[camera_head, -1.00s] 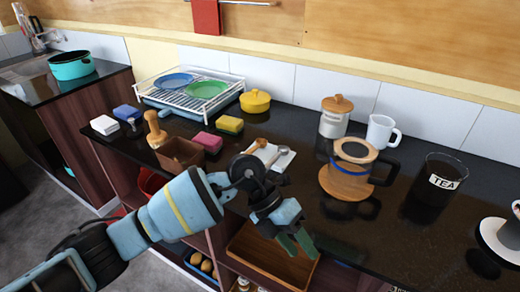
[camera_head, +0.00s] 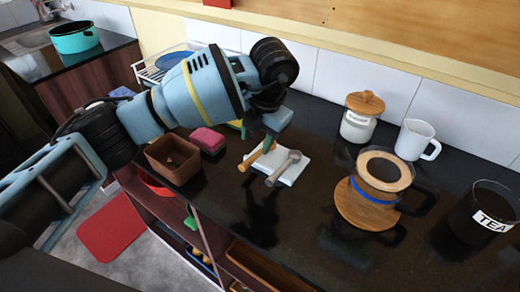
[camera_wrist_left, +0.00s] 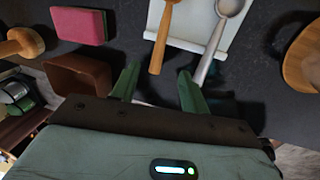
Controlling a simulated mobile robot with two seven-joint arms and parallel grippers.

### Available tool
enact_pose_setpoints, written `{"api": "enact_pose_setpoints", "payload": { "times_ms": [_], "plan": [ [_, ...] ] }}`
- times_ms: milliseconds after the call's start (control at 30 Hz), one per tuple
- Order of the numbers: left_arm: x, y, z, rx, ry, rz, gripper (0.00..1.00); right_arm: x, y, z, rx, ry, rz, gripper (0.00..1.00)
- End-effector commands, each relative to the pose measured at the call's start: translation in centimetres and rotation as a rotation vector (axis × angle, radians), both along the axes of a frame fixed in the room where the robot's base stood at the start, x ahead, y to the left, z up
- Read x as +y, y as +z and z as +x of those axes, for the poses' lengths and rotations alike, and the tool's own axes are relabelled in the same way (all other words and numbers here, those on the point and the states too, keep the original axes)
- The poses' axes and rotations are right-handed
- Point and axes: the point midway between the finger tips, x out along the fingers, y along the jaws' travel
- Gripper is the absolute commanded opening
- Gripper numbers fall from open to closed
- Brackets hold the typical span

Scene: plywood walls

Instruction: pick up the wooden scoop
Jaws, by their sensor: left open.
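The wooden scoop (camera_head: 257,156) lies on a white rest (camera_head: 290,172) on the dark counter, beside a metal spoon (camera_head: 284,167). Its far part is hidden behind my gripper in the head view. My left gripper (camera_head: 271,136) is open and points down just above the scoop. In the left wrist view, the scoop's handle (camera_wrist_left: 164,42) points toward me, its end lying between the two green fingertips of the left gripper (camera_wrist_left: 158,70) in the picture. The fingers do not hold it. My right gripper is not in view.
A brown box (camera_head: 174,160) and a pink sponge (camera_head: 207,139) sit left of the rest. A coffee maker (camera_head: 381,178), a lidded jar (camera_head: 361,117), a white mug (camera_head: 416,140) and a tea jar (camera_head: 487,210) stand to the right. The counter's front is clear.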

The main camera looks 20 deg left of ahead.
Motion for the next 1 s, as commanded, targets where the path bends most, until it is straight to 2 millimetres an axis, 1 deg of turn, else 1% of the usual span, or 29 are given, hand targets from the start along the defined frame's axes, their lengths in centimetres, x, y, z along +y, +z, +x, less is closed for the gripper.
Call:
{"api": "enact_pose_setpoints", "payload": {
  "times_ms": [100, 167, 267, 433, 533, 667, 833, 900, 1000],
  "plan": [
    [0.2, -0.9, 0.0, 0.003, 0.0, -0.001, 0.45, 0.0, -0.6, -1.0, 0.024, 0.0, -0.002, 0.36],
    [0.3, -1.5, 0.1, 0.003, 0.0, -0.001, 0.45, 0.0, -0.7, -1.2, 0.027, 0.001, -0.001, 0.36],
    [0.4, -2.4, 0.1, 0.003, 0.0, -0.001, 0.45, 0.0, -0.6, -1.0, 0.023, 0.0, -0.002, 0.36],
    [0.5, -2.6, 0.2, 0.001, -0.001, -0.003, 0.45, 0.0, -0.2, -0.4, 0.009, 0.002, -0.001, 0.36],
    [0.6, -3.1, 0.2, 0.002, 0.0, -0.002, 0.45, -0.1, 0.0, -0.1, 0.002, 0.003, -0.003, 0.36],
    [1.1, -4.6, 0.4, 0.003, 0.0, -0.002, 0.45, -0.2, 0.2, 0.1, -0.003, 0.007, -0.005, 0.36],
    [1.6, -6.9, 0.6, 0.002, 0.0, -0.003, 0.45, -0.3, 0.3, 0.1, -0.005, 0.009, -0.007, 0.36],
    [1.7, -7.4, 0.6, 0.002, -0.001, -0.002, 0.45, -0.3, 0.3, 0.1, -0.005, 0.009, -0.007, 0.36],
    [1.7, -7.5, 0.7, 0.0, -0.001, -0.003, 0.45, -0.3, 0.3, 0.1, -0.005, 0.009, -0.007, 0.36]
  ]
}}
